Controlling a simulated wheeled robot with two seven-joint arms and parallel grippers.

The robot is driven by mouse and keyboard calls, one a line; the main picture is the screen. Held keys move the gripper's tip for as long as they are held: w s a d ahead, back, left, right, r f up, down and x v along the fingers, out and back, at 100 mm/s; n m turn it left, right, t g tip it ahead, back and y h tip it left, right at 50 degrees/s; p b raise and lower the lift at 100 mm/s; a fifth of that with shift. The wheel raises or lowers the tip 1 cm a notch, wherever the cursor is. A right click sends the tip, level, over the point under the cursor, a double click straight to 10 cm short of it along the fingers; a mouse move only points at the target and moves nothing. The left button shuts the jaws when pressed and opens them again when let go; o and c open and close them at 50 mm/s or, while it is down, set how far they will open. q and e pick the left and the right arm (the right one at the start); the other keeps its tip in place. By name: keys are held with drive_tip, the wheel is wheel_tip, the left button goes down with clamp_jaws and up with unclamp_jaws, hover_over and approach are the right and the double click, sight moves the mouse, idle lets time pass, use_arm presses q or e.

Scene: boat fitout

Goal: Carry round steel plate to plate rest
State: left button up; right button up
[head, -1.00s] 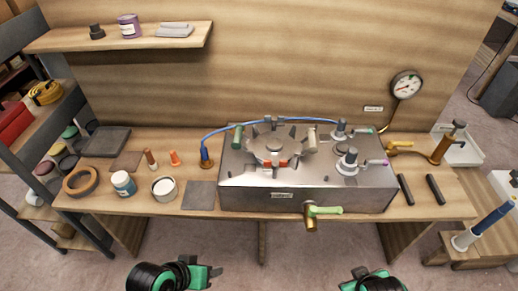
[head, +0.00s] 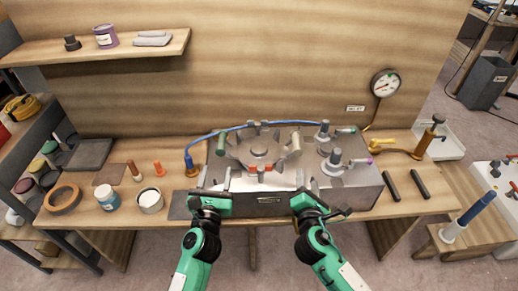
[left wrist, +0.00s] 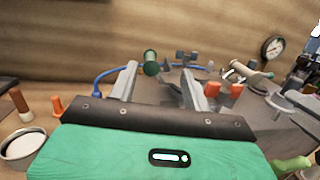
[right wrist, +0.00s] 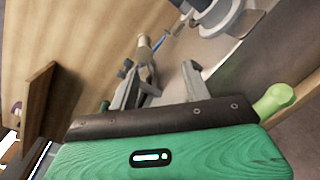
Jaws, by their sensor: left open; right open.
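The round steel plate (head: 259,151) lies on top of the steel box (head: 350,194), ringed by upright grey lugs. A green grip (head: 221,145) stands at its left and a beige grip (head: 295,141) at its right; both also show in the left wrist view, green (left wrist: 150,62) and beige (left wrist: 246,73). My left gripper (head: 217,178) is open and empty at the box's front left. My right gripper (head: 306,181) is open and empty at its front middle. I cannot tell which surface is the plate rest; a flat grey square (head: 180,206) lies left of the box, partly hidden.
Tall valves (head: 332,163) stand on the box's right, with a blue hose (head: 235,129) behind. Two black bars (head: 391,186) lie right of the box.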

sight(221, 144)
use_arm(q)
drive_tip(key=f+n, duration=0.1)
drive_tip(key=n, duration=0.1)
drive_tip(key=w+f+n+g+y, duration=0.1)
drive_tip(key=shift+w+a+f+n, duration=0.15)
drive_tip(key=shift+w+f+n, duration=0.05)
drive_tip(key=shift+f+n, duration=0.2)
use_arm(e)
drive_tip(key=a+n, duration=0.1)
drive_tip(key=w+a+r+n+y, duration=0.1)
drive_tip(key=n, duration=0.1)
drive_tip(key=shift+w+t, duration=0.1)
drive_tip(key=shift+t, duration=0.3)
use_arm(q)
drive_tip(key=shift+r, duration=0.1)
drive_tip(key=w, duration=1.3)
drive_tip(key=shift+w, duration=0.4)
use_arm(e)
drive_tip(key=w, duration=1.3)
drive_tip(key=shift+w+d, duration=0.1)
drive_tip(key=shift+w, duration=0.3)
use_arm(q)
clamp_jaws()
use_arm(e)
clamp_jaws()
drive_tip(key=shift+f, duration=0.15)
use_arm(q)
drive_tip(key=shift+r, duration=0.25)
use_arm(e)
drive_tip(key=shift+r, duration=0.25)
